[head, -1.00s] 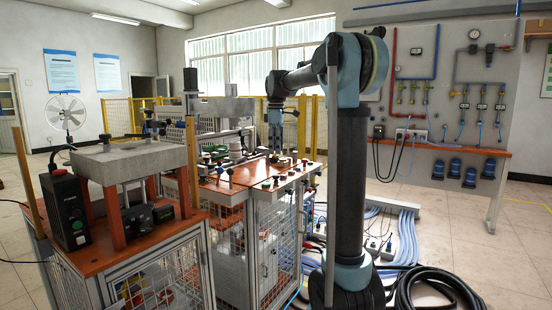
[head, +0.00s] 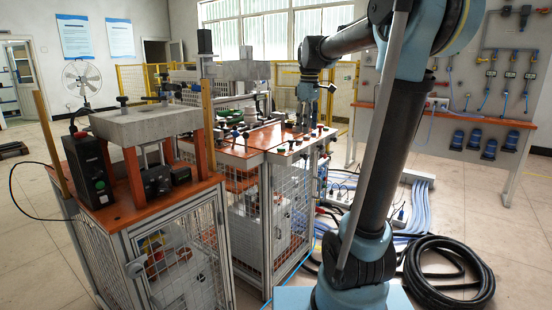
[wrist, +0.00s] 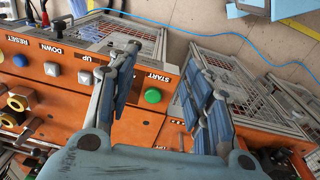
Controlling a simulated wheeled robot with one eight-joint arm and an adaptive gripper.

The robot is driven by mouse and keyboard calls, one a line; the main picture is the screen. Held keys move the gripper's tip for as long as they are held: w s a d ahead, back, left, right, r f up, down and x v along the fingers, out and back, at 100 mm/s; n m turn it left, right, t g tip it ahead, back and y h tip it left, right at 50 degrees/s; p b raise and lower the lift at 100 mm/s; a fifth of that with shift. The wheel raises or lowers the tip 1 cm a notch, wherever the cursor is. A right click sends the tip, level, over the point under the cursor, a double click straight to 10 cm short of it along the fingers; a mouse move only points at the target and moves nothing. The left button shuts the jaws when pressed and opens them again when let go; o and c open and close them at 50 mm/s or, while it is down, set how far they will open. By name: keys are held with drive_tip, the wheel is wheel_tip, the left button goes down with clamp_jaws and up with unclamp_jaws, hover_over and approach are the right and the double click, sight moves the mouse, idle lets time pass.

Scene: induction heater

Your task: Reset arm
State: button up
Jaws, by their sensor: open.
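My arm stands in the right half of the head view. Its column leans up to the right, and its forearm reaches left over the orange-topped workstation. My gripper (head: 306,108) hangs downward near that top; its fingers are small there. In the wrist view my gripper (wrist: 160,72) has two blue-grey fingers spread apart, with nothing between them. A green button (wrist: 153,95) labelled START shows beyond the gap on the orange panel (wrist: 95,112). Pale square buttons stand left of it, near labels UP, DOWN and RESET. Whether a finger touches the panel cannot be told.
A nearer bench with a grey block (head: 150,122) and a black control box (head: 88,165) stands at left. A coiled black hose (head: 440,275) lies on the floor at right. A pegboard (head: 475,75) stands behind. Open floor shows at far left.

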drive_tip(key=s+d+f+m, duration=0.2)
drive_tip(key=s+f+m, duration=0.1)
drive_tip(key=s+f, duration=0.5)
drive_tip(key=s+d+f+m+t, duration=0.1)
drive_tip(key=s+f+m, duration=0.3)
drive_tip(key=s+f, duration=0.5)
drive_tip(key=s+d+f+m, duration=0.4)
drive_tip(key=s+f, duration=0.5)
drive_tip(key=s, duration=0.2)
drive_tip(key=shift+s+t, duration=0.2)
drive_tip(key=shift+t, duration=0.1)
drive_tip(key=shift+d, duration=0.1)
drive_tip(key=shift+w+f, duration=0.2)
drive_tip(key=shift+w, duration=0.25)
drive_tip(key=shift+c, duration=0.5)
